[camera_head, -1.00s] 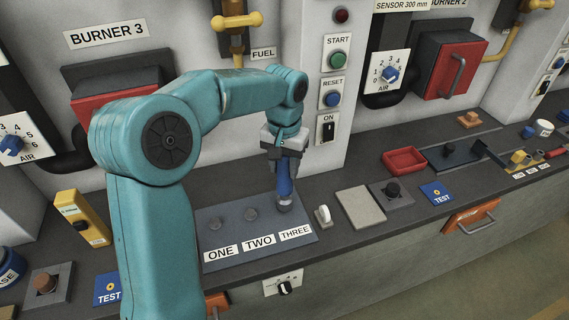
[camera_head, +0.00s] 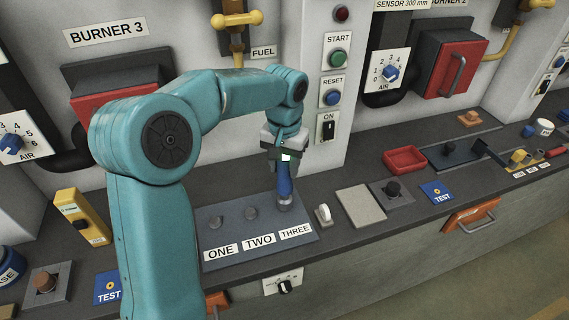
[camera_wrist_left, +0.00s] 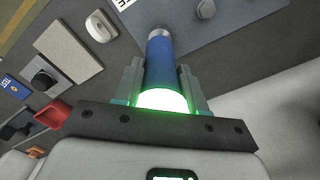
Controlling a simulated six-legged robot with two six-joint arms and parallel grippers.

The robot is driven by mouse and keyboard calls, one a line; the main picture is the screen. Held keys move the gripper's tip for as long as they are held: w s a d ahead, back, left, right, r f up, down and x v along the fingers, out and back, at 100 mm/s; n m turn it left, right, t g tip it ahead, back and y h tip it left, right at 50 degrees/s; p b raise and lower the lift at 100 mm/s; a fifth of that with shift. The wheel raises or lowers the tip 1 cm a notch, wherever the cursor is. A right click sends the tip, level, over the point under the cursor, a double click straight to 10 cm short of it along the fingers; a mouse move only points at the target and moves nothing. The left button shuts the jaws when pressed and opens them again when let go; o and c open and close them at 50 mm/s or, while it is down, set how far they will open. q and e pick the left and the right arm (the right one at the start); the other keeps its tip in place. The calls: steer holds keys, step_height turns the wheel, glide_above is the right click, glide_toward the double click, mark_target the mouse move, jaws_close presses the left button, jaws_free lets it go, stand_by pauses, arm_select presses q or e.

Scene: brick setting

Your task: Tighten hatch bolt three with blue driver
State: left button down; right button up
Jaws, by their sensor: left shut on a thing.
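My left gripper (camera_head: 284,160) is shut on the blue driver (camera_head: 285,185), which points down at the bolt position labelled THREE on the grey hatch plate (camera_head: 232,240). The driver's lower end covers bolt three, so the bolt itself is hidden. Bolt one (camera_head: 215,222) and bolt two (camera_head: 251,213) stand bare above their labels. In the left wrist view the driver (camera_wrist_left: 162,65) sits between both fingers, and a green glow lights its near end. My right gripper is in neither view.
A white toggle (camera_head: 323,214), a grey pad (camera_head: 360,206) and a black knob (camera_head: 392,189) lie right of the plate. A yellow device (camera_head: 82,218) stands to its left. A panel with START and RESET buttons (camera_head: 333,98) rises behind.

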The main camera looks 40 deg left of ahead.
arm_select(q)
steer(key=shift+w+r+p, duration=0.1)
steer(key=shift+r+p, duration=0.7)
step_height(320, 180, up, 6)
steer(key=p, duration=0.4)
steer(key=shift+f+p, duration=0.2)
steer(key=shift+p, duration=0.15)
steer(key=shift+f, duration=0.1)
